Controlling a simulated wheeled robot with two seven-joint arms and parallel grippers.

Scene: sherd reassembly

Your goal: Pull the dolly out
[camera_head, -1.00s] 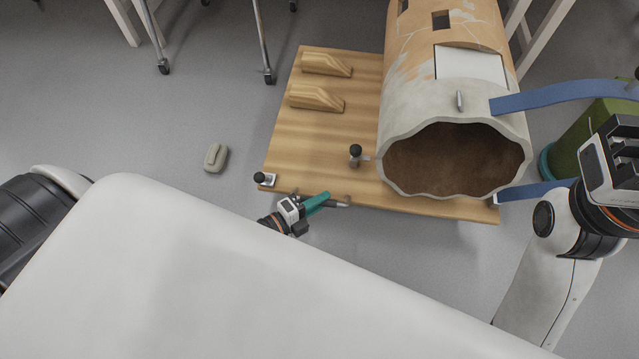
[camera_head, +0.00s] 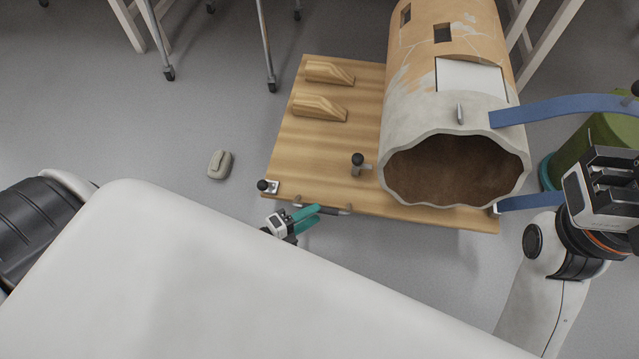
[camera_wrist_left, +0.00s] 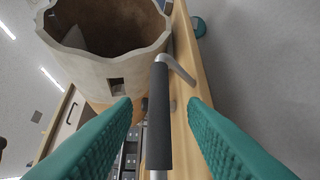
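The dolly (camera_head: 300,165) is a low wooden board on the floor, with a large cylindrical vessel (camera_head: 455,115) lying on its right part, open rim facing me. A dark-gripped handle bar (camera_head: 328,210) runs along its front edge; it also shows in the left wrist view (camera_wrist_left: 160,115). My left gripper (camera_head: 317,212) has teal fingers and is at this handle. In the left wrist view its fingers (camera_wrist_left: 162,108) are apart, one on each side of the grip, with gaps on both sides. My right gripper (camera_head: 592,185) is at the right edge; its finger opening is unclear.
Two wooden wedges (camera_head: 320,108) and a black-knobbed clamp (camera_head: 358,163) are on the board. A small grey object (camera_head: 220,164) lies on open floor to the left. Wheeled legs (camera_head: 267,50) stand behind.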

